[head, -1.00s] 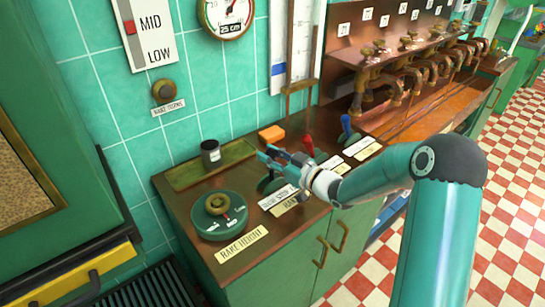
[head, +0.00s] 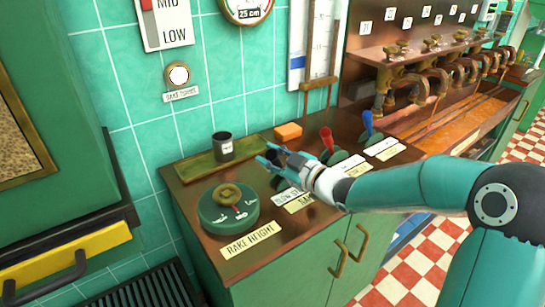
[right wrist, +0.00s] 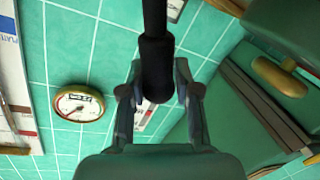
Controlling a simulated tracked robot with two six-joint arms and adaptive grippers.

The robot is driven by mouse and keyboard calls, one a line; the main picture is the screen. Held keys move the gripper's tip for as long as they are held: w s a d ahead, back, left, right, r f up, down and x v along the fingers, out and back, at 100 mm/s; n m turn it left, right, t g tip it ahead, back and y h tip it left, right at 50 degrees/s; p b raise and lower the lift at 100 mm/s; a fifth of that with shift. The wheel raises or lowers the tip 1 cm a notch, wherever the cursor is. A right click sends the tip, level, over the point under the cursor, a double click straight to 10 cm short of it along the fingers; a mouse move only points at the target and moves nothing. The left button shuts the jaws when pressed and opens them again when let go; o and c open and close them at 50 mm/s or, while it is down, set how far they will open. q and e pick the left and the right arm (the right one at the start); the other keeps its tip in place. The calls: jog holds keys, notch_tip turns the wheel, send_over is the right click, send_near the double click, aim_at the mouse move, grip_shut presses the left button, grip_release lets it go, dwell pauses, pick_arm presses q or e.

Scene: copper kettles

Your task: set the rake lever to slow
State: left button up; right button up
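The rake lever (head: 276,155) has a black grip and rises from a dark green base on the counter, behind a plate starting "SLOW" (head: 290,194) and a partly covered "RAKE" plate (head: 301,204). My right gripper (head: 268,158) reaches it from the right, with a blue finger on each side of the grip. In the right wrist view the black grip (right wrist: 157,70) stands between the two fingers (right wrist: 158,85), which appear closed on it. The lever's lower part is partly hidden by my gripper. My left gripper is not in view.
A red lever (head: 326,140) and a blue lever (head: 368,124) stand close to the right. The green rake height dial (head: 228,209) is at front left. A dark cup (head: 223,146) and an orange block (head: 288,132) are behind. The rake turns lamp (head: 178,75) shines white.

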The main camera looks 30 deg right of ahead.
jog(key=o, duration=0.4)
jog(key=shift+c, duration=0.2)
jog(key=f+v, duration=0.1)
jog(key=v, duration=1.1)
jog(key=shift+r, duration=0.4)
jog(key=shift+s, duration=0.1)
